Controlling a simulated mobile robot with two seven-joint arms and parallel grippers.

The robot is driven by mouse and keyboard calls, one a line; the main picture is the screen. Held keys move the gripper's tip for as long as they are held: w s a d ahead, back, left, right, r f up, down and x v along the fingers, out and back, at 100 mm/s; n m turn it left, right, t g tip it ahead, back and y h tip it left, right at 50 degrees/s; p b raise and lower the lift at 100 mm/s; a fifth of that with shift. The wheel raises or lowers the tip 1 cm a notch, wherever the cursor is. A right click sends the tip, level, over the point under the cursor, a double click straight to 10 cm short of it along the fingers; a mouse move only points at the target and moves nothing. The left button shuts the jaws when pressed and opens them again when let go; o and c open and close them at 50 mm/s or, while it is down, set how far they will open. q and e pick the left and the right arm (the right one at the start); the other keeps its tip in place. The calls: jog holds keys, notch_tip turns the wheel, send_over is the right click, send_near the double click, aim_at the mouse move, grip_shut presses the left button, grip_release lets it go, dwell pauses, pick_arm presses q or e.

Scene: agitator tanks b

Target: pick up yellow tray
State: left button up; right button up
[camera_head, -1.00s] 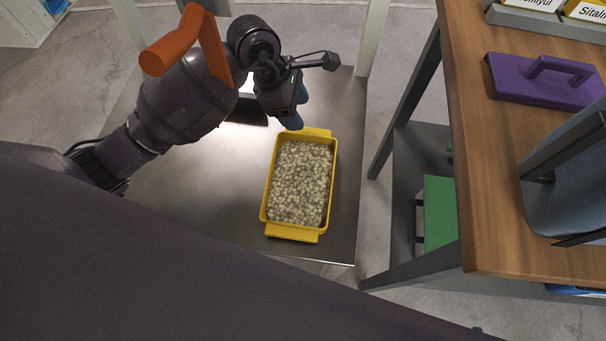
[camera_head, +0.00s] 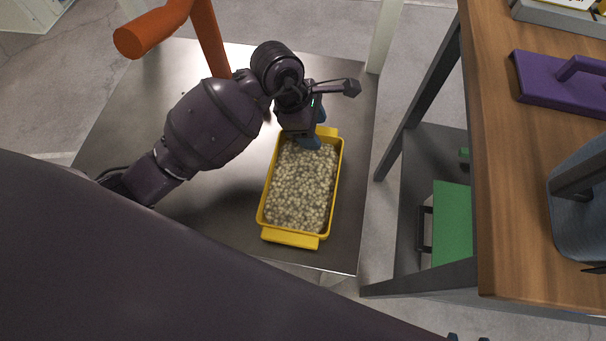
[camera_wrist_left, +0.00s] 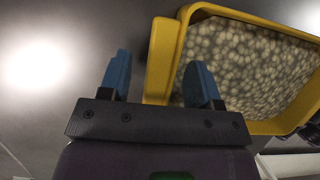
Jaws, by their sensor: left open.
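The yellow tray (camera_head: 333,190) stands on the grey metal table, filled with pale round pellets (camera_head: 301,187). It has a flat handle tab at its far end and another at its near end (camera_head: 290,239). My left gripper (camera_head: 314,140) is open at the tray's far end. In the left wrist view the two blue fingertips of the gripper (camera_wrist_left: 160,78) are spread, one on each side of the far tab of the tray (camera_wrist_left: 163,62). The right fingertip overlaps the tray's rim and pellets. I cannot tell whether either finger touches the tray.
The metal table (camera_head: 335,90) is bare around the tray. To the right stands a wooden-topped table (camera_head: 510,200) with a purple lidlike object (camera_head: 560,85) and a grey-blue container (camera_head: 580,205). A green object (camera_head: 451,222) sits on a shelf below.

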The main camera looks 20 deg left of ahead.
pick_arm(q)
jog(key=shift+f, duration=0.25)
dwell(0.6)
grip_shut()
